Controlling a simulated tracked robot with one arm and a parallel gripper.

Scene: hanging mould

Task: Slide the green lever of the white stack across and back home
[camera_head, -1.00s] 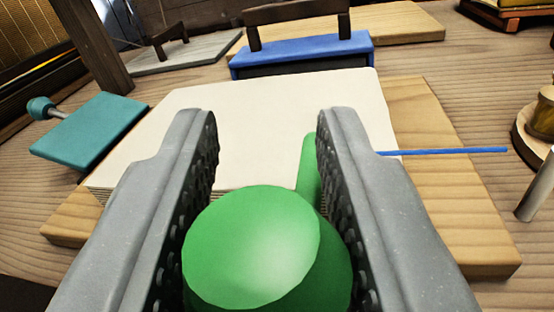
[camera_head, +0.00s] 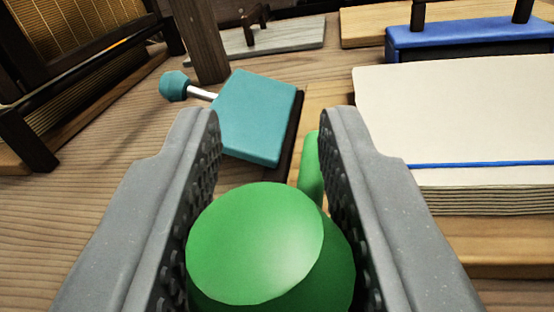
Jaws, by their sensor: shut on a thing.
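My gripper (camera_head: 270,215) is shut on the round knob of the green lever (camera_head: 258,245), which sits between the two grey fingers. The lever's thin green shaft runs up and away beside the right finger; its far end is not clear to see. The white stack (camera_head: 450,105) of layered sheets lies right of my gripper on a wooden board (camera_head: 478,238). A thin blue rod (camera_head: 480,163) crosses the near part of the stack.
A teal block (camera_head: 255,115) with a teal knob (camera_head: 174,86) stands just ahead, close beyond the fingers. A wooden post (camera_head: 201,40) and a dark slatted frame (camera_head: 70,60) stand at the left. A blue block (camera_head: 470,37) is behind the stack. Bare table (camera_head: 95,190) shows at left.

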